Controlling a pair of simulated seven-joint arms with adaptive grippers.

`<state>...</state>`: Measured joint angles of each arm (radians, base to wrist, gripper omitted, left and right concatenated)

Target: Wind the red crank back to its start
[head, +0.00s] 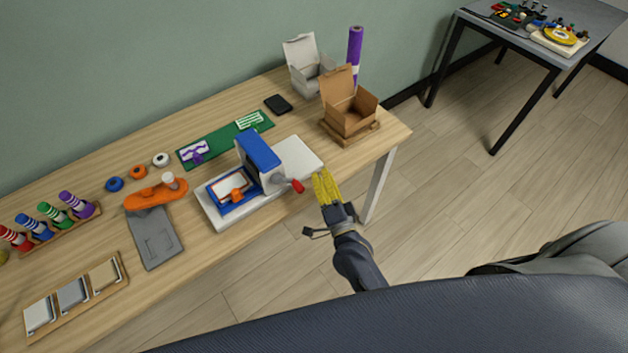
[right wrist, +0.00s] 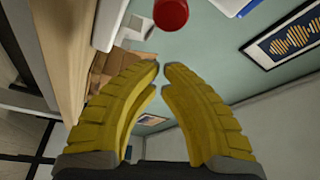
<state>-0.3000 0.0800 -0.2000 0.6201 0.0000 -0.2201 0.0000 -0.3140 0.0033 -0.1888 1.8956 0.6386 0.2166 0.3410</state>
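The red crank knob (head: 297,186) sticks out from the right side of a small machine with a blue upright housing (head: 258,152) and a pale base (head: 215,213). My right gripper (head: 324,178) has yellow fingers and is just to the right of the knob, apart from it, off the table's front edge. In the right wrist view the red knob (right wrist: 171,14) shows at the top, beyond the fingertips. The yellow fingers (right wrist: 161,66) are drawn together with their tips almost meeting and nothing between them. The crank's arm is mostly hidden. My left gripper is not in view.
A framed panel with an orange piece (head: 237,195) lies on the machine's base. An open brown box (head: 349,118) stands at the table's right end. An orange tool (head: 150,197) and grey plate (head: 154,240) lie to the left. The floor beside the gripper is clear.

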